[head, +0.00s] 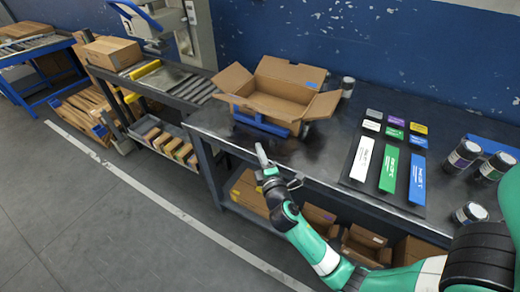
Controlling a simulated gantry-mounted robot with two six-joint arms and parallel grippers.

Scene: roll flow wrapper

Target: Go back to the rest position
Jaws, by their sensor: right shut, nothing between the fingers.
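My right arm (318,250), green and white, reaches in from the lower right. My right gripper (262,153) is over the front edge of the dark workbench, in front of the open cardboard box. It is shut and holds nothing. My left gripper is not in view.
The open cardboard box (275,97) sits in a blue holder (262,122) on the workbench (322,147). A dark board (400,196) with coloured packets lies right of it. Several dark jars (463,155) stand at the right. A roller conveyor (190,84) adjoins the bench. The floor (110,215) is clear.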

